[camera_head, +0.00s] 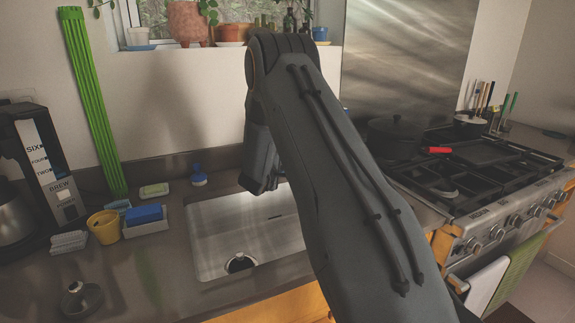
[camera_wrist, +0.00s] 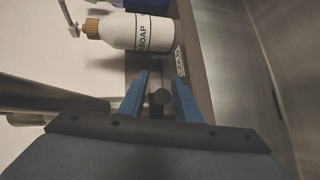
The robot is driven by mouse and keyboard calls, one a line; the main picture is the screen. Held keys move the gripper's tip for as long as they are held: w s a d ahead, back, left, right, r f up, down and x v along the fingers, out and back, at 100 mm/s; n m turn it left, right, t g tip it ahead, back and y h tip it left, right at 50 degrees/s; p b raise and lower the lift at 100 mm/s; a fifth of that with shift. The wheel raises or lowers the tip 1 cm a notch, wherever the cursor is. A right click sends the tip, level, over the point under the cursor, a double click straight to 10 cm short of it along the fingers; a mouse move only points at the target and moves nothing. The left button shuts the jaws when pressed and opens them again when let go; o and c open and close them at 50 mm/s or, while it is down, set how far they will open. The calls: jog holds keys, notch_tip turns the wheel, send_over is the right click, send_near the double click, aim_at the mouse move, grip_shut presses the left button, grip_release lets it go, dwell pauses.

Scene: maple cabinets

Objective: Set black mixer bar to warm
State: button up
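The wrist view shows my gripper (camera_wrist: 160,80) with its two blue fingers apart. A short black bar with a rounded end (camera_wrist: 157,103), which looks like the mixer bar, sits between the fingers near their bases. I cannot tell whether either finger touches it. Grey metal pipes (camera_wrist: 50,97), likely the faucet, run in from the left of the wrist view. In the head view my arm reaches over the sink (camera_head: 225,228) and hides the faucet, the bar and my fingers.
Left of the sink are a yellow cup (camera_head: 105,228), a sponge holder (camera_head: 146,222) and a coffee maker (camera_head: 45,160). A stove (camera_head: 480,190) stands at the right.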

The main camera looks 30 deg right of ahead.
jog(key=shift+s+d, duration=0.1)
jog(key=b+v, duration=0.1)
jog(key=v, duration=0.6)
jog(key=shift+s+a+b, duration=0.15)
jog(key=shift+a+b, duration=0.2)
jog(key=shift+r, duration=0.1)
